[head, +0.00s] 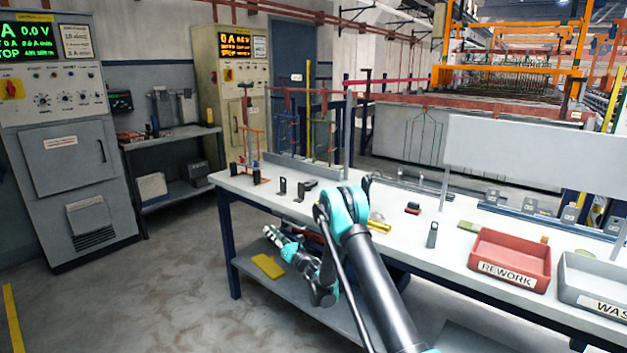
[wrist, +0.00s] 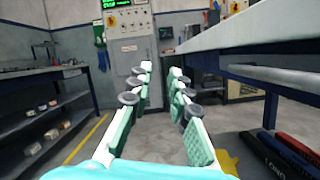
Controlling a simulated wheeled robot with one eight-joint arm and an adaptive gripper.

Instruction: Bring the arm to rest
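My arm (head: 372,270) is bent over the front edge of the workbench, with its elbow above the bench top and its forearm folded down in front of it. My gripper (head: 270,236) points left and away, below the bench-top level, near the lower shelf. In the wrist view my gripper (wrist: 161,78) has its two green-padded fingers apart, with bare floor showing between them. Nothing is held.
The workbench (head: 395,232) carries a red REWORK tray (head: 510,260), a grey tray (head: 592,285) and small clips. A yellow item (head: 268,266) lies on the lower shelf (head: 300,300). Open floor (head: 160,290) lies left, before the control cabinet (head: 70,150).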

